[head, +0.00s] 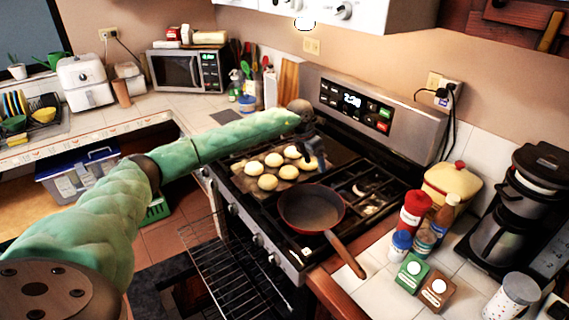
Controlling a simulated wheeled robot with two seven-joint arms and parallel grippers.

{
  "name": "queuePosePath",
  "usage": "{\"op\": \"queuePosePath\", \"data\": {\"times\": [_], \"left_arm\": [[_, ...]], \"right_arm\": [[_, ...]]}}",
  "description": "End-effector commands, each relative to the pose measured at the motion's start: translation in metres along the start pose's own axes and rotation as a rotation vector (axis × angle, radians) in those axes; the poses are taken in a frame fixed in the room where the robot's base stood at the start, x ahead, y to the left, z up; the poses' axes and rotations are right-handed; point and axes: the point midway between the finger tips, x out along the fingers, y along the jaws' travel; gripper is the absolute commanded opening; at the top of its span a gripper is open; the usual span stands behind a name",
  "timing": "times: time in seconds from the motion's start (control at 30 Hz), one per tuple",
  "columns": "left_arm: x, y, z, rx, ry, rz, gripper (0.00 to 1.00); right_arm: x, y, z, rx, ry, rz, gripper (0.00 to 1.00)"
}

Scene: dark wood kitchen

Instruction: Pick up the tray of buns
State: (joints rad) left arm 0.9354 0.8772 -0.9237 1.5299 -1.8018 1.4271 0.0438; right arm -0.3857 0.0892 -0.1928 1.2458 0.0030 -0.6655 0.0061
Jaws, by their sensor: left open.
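A tray of buns (237,176) rests on the left part of the stove top, with several pale round buns on it. My left arm comes in from the left and reaches across the stove. My left gripper (316,160) is open, above the right side of the tray, close to the rightmost buns. Whether it touches the tray cannot be told. The gripper and arm hide part of the tray's far side. My right gripper is not in view.
A frying pan (311,207) sits on the front burner right beside the tray, handle toward the lower right. The oven stands open with a wire rack (235,268) out. Bottles and small boxes (412,272) crowd the right counter. A microwave (187,70) stands at the back left.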

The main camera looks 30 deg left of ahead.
Motion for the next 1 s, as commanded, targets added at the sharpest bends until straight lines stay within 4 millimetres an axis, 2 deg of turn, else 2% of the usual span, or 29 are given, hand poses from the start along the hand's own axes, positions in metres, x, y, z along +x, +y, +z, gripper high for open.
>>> {"op": "queuePosePath", "data": {"times": [0.03,0.1,0.2,0.27,0.77,1.0], "left_arm": [[-0.009,0.020,-0.011,-0.014,0.057,0.050,0.75],[-0.018,0.041,-0.026,-0.030,0.128,0.105,0.75],[-0.028,0.061,-0.041,-0.050,0.197,0.157,0.75],[-0.031,0.068,-0.046,-0.058,0.221,0.175,0.75],[-0.007,0.076,-0.056,-0.062,0.237,0.185,0.75],[0.007,0.081,-0.063,-0.063,0.238,0.184,0.75]], "right_arm": [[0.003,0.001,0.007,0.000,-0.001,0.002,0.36],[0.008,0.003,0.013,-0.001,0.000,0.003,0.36],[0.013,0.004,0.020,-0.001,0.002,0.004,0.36],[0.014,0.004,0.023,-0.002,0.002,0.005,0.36],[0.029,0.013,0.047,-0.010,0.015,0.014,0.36],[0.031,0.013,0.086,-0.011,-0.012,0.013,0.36]]}}
